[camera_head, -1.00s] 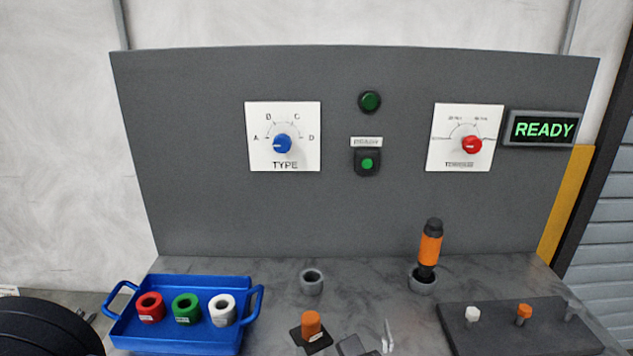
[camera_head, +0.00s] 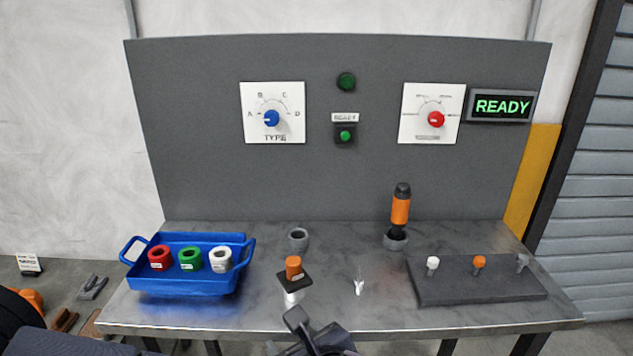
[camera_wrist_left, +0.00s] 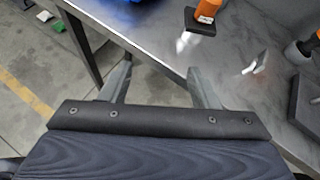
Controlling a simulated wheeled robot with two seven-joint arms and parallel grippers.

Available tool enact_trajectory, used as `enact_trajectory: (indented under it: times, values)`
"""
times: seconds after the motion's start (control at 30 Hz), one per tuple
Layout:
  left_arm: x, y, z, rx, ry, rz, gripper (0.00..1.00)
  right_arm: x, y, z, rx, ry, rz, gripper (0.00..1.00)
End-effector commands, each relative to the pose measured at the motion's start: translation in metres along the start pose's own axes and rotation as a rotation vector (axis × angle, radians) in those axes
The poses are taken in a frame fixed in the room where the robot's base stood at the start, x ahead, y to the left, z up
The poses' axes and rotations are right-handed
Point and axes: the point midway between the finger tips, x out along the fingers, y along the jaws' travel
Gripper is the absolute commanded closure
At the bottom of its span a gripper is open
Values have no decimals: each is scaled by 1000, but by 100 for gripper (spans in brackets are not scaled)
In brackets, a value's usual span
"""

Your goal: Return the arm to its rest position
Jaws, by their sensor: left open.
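My left gripper (camera_head: 290,332) shows as a dark shape at the bottom middle of the head view, in front of the table's near edge. In the left wrist view its two grey fingers (camera_wrist_left: 160,75) stand apart with nothing between them. The gripper is open and empty, beside the edge of the grey table (camera_head: 340,312) with floor under part of it. Beyond the fingers is an orange cylinder on a dark square plate (camera_wrist_left: 200,22); it also shows in the head view (camera_head: 293,267). My right gripper is not in view.
A blue tray (camera_head: 190,283) holds red, green and white rings. An empty grey socket (camera_head: 298,240) stands behind the plate. An orange tool (camera_head: 400,210) stands upright in another socket. A dark block (camera_head: 470,290) bears small pegs. The panel's display (camera_head: 503,106) reads READY.

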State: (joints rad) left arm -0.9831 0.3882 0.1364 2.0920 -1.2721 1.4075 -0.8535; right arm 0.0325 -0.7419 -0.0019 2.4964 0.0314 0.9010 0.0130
Motion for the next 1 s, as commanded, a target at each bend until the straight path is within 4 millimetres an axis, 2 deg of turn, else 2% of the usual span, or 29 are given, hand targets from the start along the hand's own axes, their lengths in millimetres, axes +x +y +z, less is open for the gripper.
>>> enact_trajectory:
  times: [0.17, 0.37, 0.47, 0.5, 0.6, 0.7, 0.8, 0.9, 1.0]
  values:
    - [14, 43, 16, -213, 119, 120, 44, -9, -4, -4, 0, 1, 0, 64]
    - [23, 109, 24, -600, 296, 317, 44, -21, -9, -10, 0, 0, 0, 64]
    - [18, 147, 24, -899, 402, 454, 44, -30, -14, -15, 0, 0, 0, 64]
    - [12, 163, 24, -1050, 446, 519, 44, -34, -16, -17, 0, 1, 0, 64]
    - [-7, 193, 21, -1488, 552, 682, 44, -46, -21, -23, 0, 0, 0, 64]
    - [-27, 207, 21, -1918, 629, 816, 44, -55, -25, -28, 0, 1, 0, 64]
    - [-41, 210, 27, -2281, 679, 898, 44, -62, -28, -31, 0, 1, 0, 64]
    - [-50, 209, 34, -2540, 711, 941, 44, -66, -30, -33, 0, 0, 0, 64]
    - [-53, 209, 39, -2683, 730, 957, 44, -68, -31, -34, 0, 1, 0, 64]
